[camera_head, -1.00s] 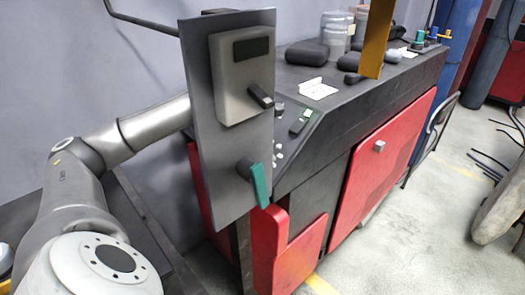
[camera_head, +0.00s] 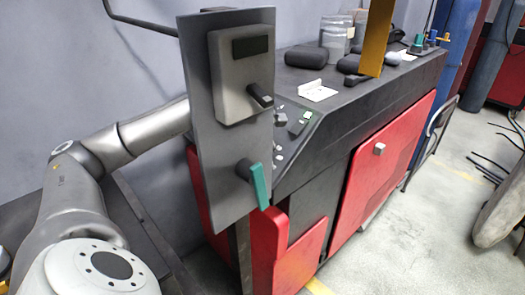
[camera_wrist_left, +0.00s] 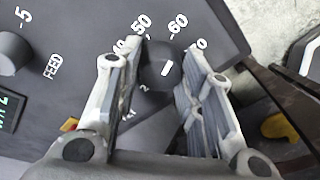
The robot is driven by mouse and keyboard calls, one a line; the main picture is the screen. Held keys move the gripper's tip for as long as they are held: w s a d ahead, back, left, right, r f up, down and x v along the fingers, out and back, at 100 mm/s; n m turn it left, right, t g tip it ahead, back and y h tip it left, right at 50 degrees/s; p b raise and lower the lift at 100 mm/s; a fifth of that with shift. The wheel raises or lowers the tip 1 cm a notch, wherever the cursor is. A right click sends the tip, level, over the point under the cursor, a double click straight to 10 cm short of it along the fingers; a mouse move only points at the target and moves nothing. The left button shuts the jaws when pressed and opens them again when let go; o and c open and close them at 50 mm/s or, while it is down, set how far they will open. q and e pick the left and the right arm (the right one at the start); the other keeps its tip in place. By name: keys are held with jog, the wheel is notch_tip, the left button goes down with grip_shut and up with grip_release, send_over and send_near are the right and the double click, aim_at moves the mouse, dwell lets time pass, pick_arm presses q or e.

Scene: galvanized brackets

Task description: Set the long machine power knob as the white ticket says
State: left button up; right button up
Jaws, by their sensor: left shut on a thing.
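The black power knob (camera_wrist_left: 160,76) shows in the left wrist view, with a short white line on its top and a printed scale around it. The figures 50 and 60 are readable; others are partly covered by the fingers. The line slants to the upper right, but I cannot tell its exact reading. My left gripper (camera_wrist_left: 162,58) is shut on this knob, one finger on each side. In the head view the gripper is hidden behind a grey panel. A white ticket (camera_head: 316,91) lies on the long machine (camera_head: 360,115); its writing is too small to read. My right gripper is not in view.
The upright grey panel (camera_head: 219,165) carries a black handle and a teal lever (camera_head: 259,186), close to my left arm. A FEED label (camera_wrist_left: 53,66) and another dark knob (camera_wrist_left: 12,52) are left of the gripped knob. Jars and dark lumps stand on the machine top.

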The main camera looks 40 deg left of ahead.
pick_arm(q)
jog(key=o, duration=1)
jog(key=shift+o, duration=0.2)
jog(key=shift+r, duration=0.1)
jog(key=v, duration=1.1)
jog(key=shift+s+r, duration=0.25)
jog(key=shift+r, duration=0.1)
jog(key=shift+w, duration=0.1)
